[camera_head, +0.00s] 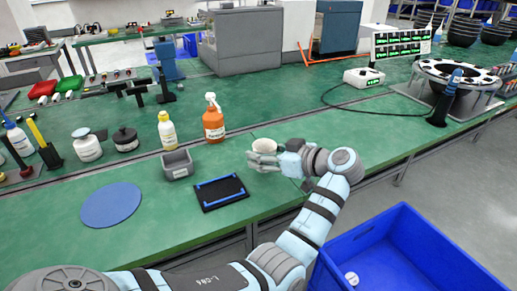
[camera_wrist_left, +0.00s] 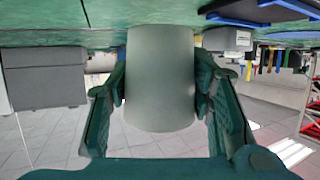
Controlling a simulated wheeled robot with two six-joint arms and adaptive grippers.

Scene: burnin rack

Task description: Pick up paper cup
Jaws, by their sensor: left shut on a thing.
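The paper cup (camera_head: 264,146) is a small pale cup on the green workbench, right of the black tray. In the left wrist view the cup (camera_wrist_left: 160,80) fills the middle of the picture, with the picture upside down. My left gripper (camera_head: 262,160) is around the cup, one finger on each side. In the left wrist view its two fingers (camera_wrist_left: 160,95) press against the cup's sides. The gripper partly hides the cup in the head view. Whether the cup touches the bench is hard to tell. My right gripper is not in view.
A black tray with blue edges (camera_head: 221,205), a grey bin (camera_head: 178,172), an orange spray bottle (camera_head: 213,125) and a yellow bottle (camera_head: 167,131) stand left of the cup. A blue disc (camera_head: 111,204) lies further left. A blue crate (camera_head: 408,240) is below the bench's front edge.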

